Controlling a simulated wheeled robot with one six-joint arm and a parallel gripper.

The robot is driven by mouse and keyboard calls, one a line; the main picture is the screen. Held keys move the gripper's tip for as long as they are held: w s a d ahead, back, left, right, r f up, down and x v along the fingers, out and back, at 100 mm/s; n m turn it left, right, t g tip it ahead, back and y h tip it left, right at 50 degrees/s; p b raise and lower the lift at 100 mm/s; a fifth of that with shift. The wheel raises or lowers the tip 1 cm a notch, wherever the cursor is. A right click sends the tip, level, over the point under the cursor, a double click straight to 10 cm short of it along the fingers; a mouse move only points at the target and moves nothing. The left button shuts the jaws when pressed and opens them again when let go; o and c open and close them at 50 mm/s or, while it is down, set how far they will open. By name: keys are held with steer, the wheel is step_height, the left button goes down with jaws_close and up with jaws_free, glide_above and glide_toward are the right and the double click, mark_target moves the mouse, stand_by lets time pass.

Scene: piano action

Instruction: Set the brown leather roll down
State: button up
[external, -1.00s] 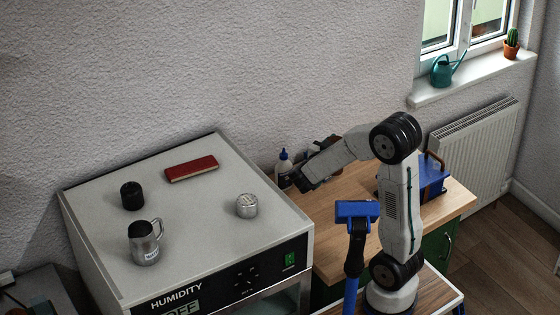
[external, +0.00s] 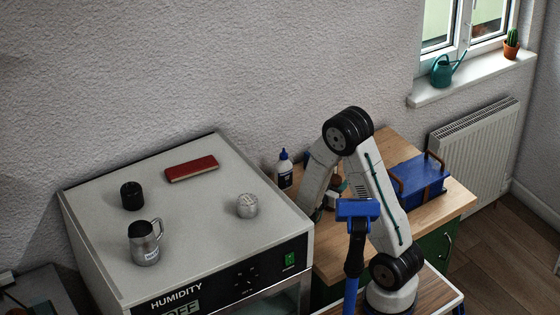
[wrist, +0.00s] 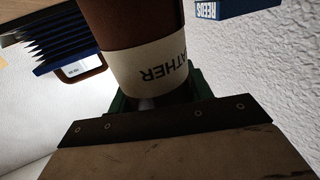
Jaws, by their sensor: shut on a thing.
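The brown leather roll (wrist: 140,30) fills the upper middle of the wrist view, with a white label band reading "LEATHER" upside down. My gripper (wrist: 160,100) is shut on the roll near its labelled end, with green finger parts beside it. In the external view my gripper (external: 317,211) points down low over the wooden bench (external: 388,152), behind the grey cabinet's right edge. The roll cannot be made out there. Whether the roll touches the bench cannot be told.
A white bottle with a blue cap (external: 284,172) stands close left of my arm. A blue case (external: 418,182) with brown handles stands to the right. A blue box marked REEDS (wrist: 230,8) and a dark blue ridged thing (wrist: 60,42) flank the roll. Bare bench shows at the back.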

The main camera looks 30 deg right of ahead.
steer(key=shift+f, duration=0.2)
steer(key=o, duration=1)
